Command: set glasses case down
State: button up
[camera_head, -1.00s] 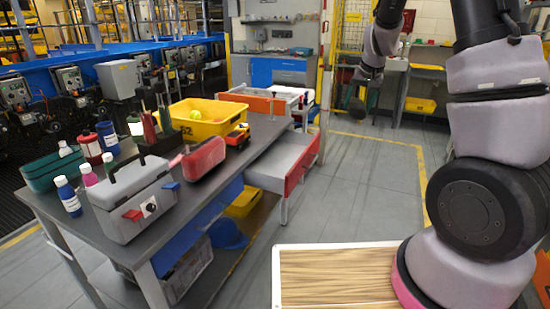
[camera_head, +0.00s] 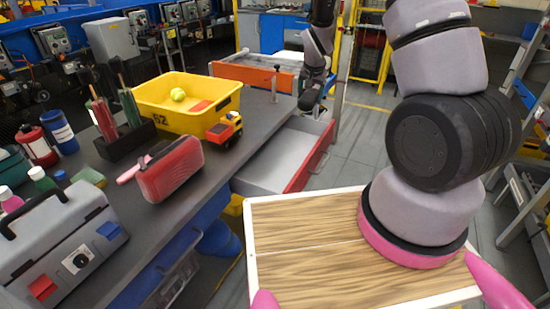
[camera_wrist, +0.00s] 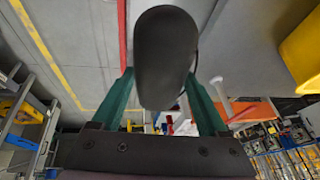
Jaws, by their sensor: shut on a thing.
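My gripper (camera_wrist: 162,105) is shut on a dark, smooth, rounded glasses case (camera_wrist: 166,50), which sits between the green fingers in the wrist view. In the head view my gripper (camera_head: 308,97) hangs beyond the right edge of the workbench, near the open drawer; the case is hard to tell apart from it there. The open drawer (camera_head: 270,160) has a grey floor and a red front, and looks empty where it shows. The case is held in the air, touching no surface that I can see.
The workbench (camera_head: 205,195) carries a yellow bin (camera_head: 185,115) with a ball, a toy truck (camera_head: 225,130), a red pouch (camera_head: 172,168), a grey toolbox (camera_head: 65,240) and several bottles. An orange panel (camera_head: 250,77) stands behind.

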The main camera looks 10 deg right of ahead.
jog(key=m, duration=0.1)
send_over(290, 161)
jog(key=s, duration=0.2)
notch_tip(290, 161, down, 14)
jog(key=f, duration=0.4)
jog(key=shift+a+f, duration=0.25)
jog(key=shift+f, duration=0.15)
jog(key=shift+w+f, duration=0.1)
jog(key=shift+f, duration=2.5)
jog(key=o, duration=1.3)
jog(key=shift+f, duration=0.1)
